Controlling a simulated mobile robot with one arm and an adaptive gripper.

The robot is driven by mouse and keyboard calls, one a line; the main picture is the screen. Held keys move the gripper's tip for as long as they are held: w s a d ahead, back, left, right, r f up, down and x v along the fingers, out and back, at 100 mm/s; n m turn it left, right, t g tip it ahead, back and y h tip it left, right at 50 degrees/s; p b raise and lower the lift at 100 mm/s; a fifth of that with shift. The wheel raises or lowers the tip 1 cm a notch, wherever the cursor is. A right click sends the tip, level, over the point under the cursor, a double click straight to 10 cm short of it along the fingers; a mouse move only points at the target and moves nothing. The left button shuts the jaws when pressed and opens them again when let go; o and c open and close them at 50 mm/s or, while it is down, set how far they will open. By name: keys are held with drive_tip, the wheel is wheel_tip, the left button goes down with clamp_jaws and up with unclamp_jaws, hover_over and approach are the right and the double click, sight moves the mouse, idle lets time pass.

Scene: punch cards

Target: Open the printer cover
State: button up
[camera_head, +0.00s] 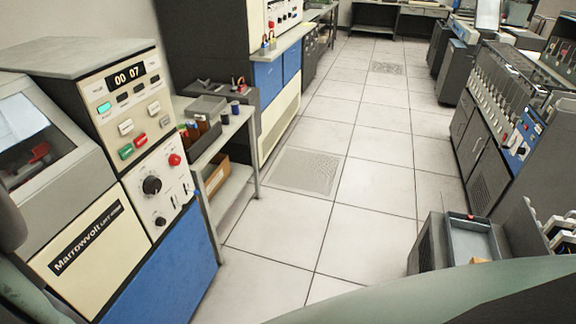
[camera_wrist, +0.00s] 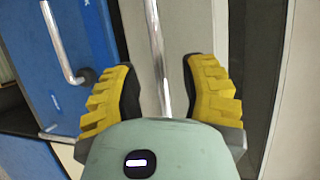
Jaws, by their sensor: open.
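A machine labelled Marrowvolt (camera_head: 88,236) stands at the left of the head view, with a cream control panel, a "00 07" display and a blue lower front. At its left is a sloped pale cover with a dark window (camera_head: 22,130); a red part shows behind the window. I cannot tell for certain that this is the printer. In the wrist view my gripper (camera_wrist: 158,68) is open, with yellow ridged fingers. A chrome bar (camera_wrist: 157,50) runs between the fingers; I see gaps on both sides. My gripper is not visible in the head view.
A blue panel with a chrome handle (camera_wrist: 62,45) is at the left of the wrist view. A side table (camera_head: 232,125) with boxes and spools stands beside the Marrowvolt machine. Grey machines (camera_head: 490,110) line the right. The tiled aisle (camera_head: 370,190) between is clear.

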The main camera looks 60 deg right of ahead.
drive_tip(key=shift+x, duration=1.75)
clamp_jaws()
